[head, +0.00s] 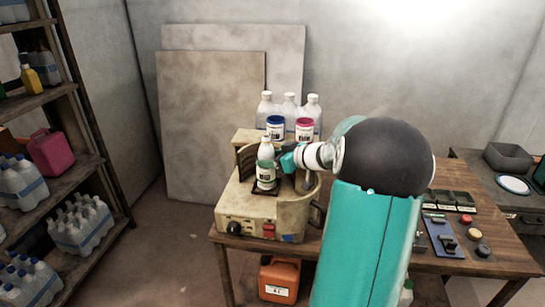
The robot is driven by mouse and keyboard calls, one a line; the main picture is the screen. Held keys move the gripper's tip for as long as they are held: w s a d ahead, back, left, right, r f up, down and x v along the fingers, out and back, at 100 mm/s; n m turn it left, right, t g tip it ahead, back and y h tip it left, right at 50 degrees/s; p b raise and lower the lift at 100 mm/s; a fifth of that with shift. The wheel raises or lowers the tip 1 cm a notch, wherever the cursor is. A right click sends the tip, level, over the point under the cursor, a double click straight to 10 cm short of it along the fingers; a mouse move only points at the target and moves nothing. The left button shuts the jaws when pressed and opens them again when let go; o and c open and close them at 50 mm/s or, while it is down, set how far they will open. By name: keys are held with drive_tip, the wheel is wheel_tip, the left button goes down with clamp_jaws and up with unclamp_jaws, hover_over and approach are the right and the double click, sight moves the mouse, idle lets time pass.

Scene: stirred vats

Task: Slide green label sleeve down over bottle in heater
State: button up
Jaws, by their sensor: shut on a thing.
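A bottle with a white cap (265,141) stands upright in the heater (236,210), a beige machine with a curved back wall and a front control panel. A green and white label sleeve (265,173) with a dark printed patch is around the bottle's body, below its bare shoulder. My gripper (281,160) reaches in from the right and is shut on the sleeve at its right side. The fingertips are small, and their exact contact is hard to see. I cannot tell how close the sleeve's lower edge is to the bottle's base.
Buttons and a blue panel (442,236) lie at the table's right. An orange canister (279,279) is below. A shelf of bottles stands left.

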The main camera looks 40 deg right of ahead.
sight(272, 149)
drive_tip(key=o, duration=0.7)
drive_tip(key=shift+r, duration=0.1)
drive_tip(key=shift+r, duration=0.25)
wheel_tip(272, 149, up, 3)
drive_tip(key=shift+f, duration=0.15)
drive_tip(key=s+a+r, duration=0.2)
drive_tip(key=s+r, duration=0.1)
drive_tip(key=s+a+r, duration=0.3)
drive_tip(key=s, duration=0.1)
drive_tip(key=s+a+r, duration=0.3)
drive_tip(key=s, duration=0.1)
drive_tip(key=shift+s+r, duration=0.2)
drive_tip(key=shift+r, duration=0.1)
drive_tip(key=shift+a, duration=0.1)
